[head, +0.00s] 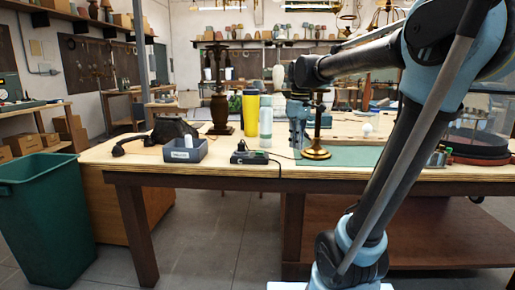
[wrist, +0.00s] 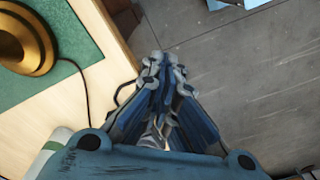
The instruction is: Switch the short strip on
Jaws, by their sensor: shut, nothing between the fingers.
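The short strip (head: 249,157) is a small dark block at the front edge of the wooden table, with a cable running from it along the edge. Its switch is too small to make out. My gripper (head: 298,148) points down above the table, to the right of the strip and left of the brass lamp base (head: 315,153). In the wrist view my gripper (wrist: 165,62) has its fingers together with nothing held. There the brass base (wrist: 25,40) is at the upper left, and the strip is not clearly seen, with my gripper covering the lower middle.
A grey-blue bin (head: 185,151) and a dark handset-like item stand left of the strip. A yellow cylinder (head: 250,113) and a white bottle (head: 266,124) stand behind it. The green mat (head: 350,157) lies to the right. Floor is open before the table, beside a green tub (head: 50,220).

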